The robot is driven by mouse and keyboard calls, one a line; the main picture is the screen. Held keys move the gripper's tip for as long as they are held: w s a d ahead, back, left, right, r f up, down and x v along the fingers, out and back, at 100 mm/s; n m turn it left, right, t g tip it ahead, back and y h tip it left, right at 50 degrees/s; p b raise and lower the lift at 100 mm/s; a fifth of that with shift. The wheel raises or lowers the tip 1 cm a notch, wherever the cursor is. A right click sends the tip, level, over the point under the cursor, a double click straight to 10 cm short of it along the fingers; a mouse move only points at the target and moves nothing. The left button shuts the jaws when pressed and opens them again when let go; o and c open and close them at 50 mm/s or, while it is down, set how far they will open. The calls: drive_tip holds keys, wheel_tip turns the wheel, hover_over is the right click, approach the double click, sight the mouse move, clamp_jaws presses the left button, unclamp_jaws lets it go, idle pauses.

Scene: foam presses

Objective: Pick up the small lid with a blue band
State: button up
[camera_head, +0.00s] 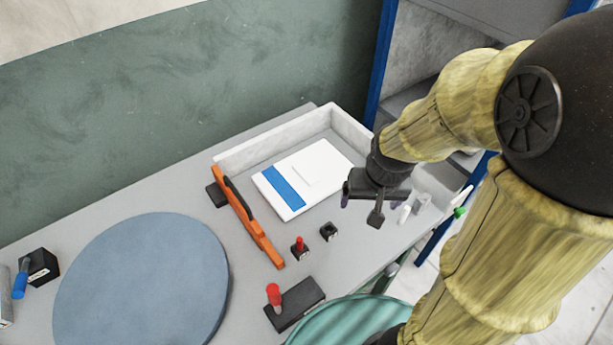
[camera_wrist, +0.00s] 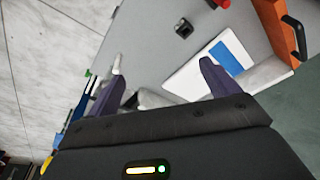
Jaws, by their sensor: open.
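The small lid with a blue band (camera_head: 312,172) is a flat white rectangle with a blue stripe near its left end. It lies on the grey table inside a low white corner frame. It also shows in the wrist view (camera_wrist: 196,76), partly hidden behind one finger. My gripper (camera_head: 376,205) is open and empty, to the right of the lid and apart from it. In the wrist view my gripper (camera_wrist: 155,85) shows two purple fingers spread wide, with table and small white items between them.
An orange handle bar (camera_head: 246,216) stands left of the lid. Red-topped switches (camera_head: 299,248) and a small black block (camera_head: 328,231) sit in front. A round blue disc (camera_head: 142,285) covers the left table. Small white items (camera_head: 417,204) lie near the right edge.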

drive_tip(key=shift+o, duration=1)
drive_tip(key=w+a+m+p, duration=0.1)
drive_tip(key=w+a+m, duration=0.1)
drive_tip(key=w, duration=0.5)
drive_tip(key=w+a+r+m+g+p, duration=0.1)
drive_tip(key=w+a+m, duration=0.1)
drive_tip(key=w, duration=0.6)
drive_tip(key=shift+w+a+m, duration=0.2)
drive_tip(key=shift+a+m, duration=0.05)
drive_tip(key=shift+m, duration=0.35)
drive_tip(key=m+g+p, duration=0.1)
drive_tip(key=m+p, duration=0.1)
drive_tip(key=m, duration=0.3)
hover_over(306, 171)
wheel_tip(306, 171, down, 3)
drive_tip(key=shift+r, duration=0.2)
drive_tip(key=shift+f, duration=0.1)
wheel_tip(306, 171, down, 12)
drive_tip(key=p, duration=0.2)
drive_tip(key=shift+p, duration=0.4)
drive_tip(key=shift+w+f+p, duration=0.1)
drive_tip(key=shift+f+p, duration=1.25)
drive_tip(key=shift+f, duration=1.25)
drive_tip(key=shift+c, duration=0.4)
